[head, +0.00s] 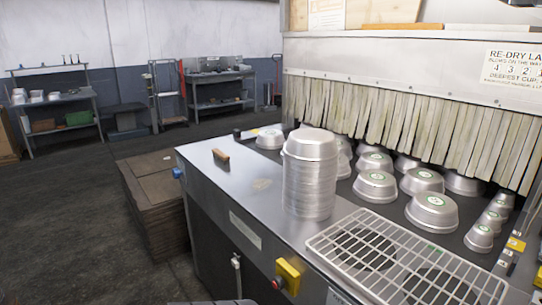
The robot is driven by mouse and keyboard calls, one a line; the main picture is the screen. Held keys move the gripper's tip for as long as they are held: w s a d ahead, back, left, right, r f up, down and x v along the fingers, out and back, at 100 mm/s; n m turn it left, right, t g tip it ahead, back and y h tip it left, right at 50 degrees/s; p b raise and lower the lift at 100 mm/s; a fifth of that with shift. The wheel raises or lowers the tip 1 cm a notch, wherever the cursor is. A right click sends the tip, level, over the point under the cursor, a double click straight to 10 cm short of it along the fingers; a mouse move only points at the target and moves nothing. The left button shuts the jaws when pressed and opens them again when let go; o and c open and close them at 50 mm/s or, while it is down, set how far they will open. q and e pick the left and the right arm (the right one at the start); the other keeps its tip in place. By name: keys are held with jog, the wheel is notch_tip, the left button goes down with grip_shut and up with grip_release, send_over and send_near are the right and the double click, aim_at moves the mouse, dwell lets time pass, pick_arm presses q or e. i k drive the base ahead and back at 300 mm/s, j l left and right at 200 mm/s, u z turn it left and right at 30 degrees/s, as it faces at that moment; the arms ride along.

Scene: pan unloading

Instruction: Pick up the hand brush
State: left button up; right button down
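A small brown wooden-looking block, which looks like the hand brush (221,155), lies on the bare left part of the steel worktop (235,185). It is small in the picture, and I cannot make out its bristles. Neither of my grippers is in the head view, so nothing shows near the brush.
A tall stack of metal pans (309,185) stands right of the brush. More upturned pans (433,209) lie before the hanging strip curtain (410,118). A wire rack (365,247) covers the near right. A brown stack (158,205) stands left of the machine; floor beyond is open.

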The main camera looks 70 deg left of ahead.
aim_at(218, 154)
jog(key=u, duration=1.3)
jog(key=k+u, duration=0.1)
jog(key=u, duration=1.25)
jog(key=z, duration=0.65)
jog(key=i+j+z, duration=0.2)
jog(key=j+z, duration=0.15)
jog(key=i+j+z, duration=0.1)
jog(key=j+z, duration=0.6)
jog(key=j, duration=0.2)
jog(key=i+j, duration=0.05)
